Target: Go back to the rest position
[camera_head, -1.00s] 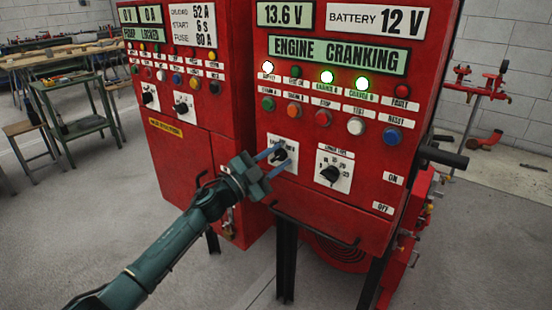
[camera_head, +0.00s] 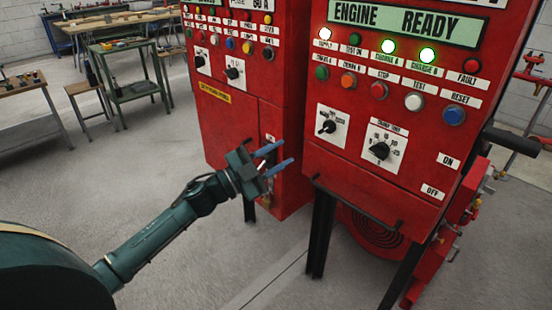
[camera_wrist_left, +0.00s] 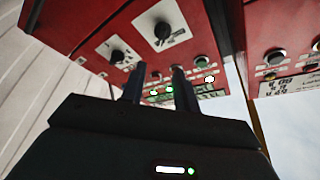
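My left gripper (camera_head: 286,153) is open and empty, with its two blue fingers apart. It is in front of the red panels, below and to the left of the black selector knob (camera_head: 327,127), and clear of it. A second knob (camera_head: 381,150) with a numbered scale sits to the right. The display (camera_head: 405,22) on the right red cabinet (camera_head: 350,180) reads ENGINE READY. In the left wrist view the two fingers (camera_wrist_left: 158,82) stand apart with nothing between them, and the panel's knobs lie beyond. My right gripper is not in view.
White lamp (camera_head: 325,33) and two green lamps (camera_head: 408,51) are lit. A second red cabinet (camera_head: 235,130) stands to the left. A green table (camera_head: 130,90) and workbenches are behind on the left. Grey floor (camera_head: 120,180) is open left of the cabinets.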

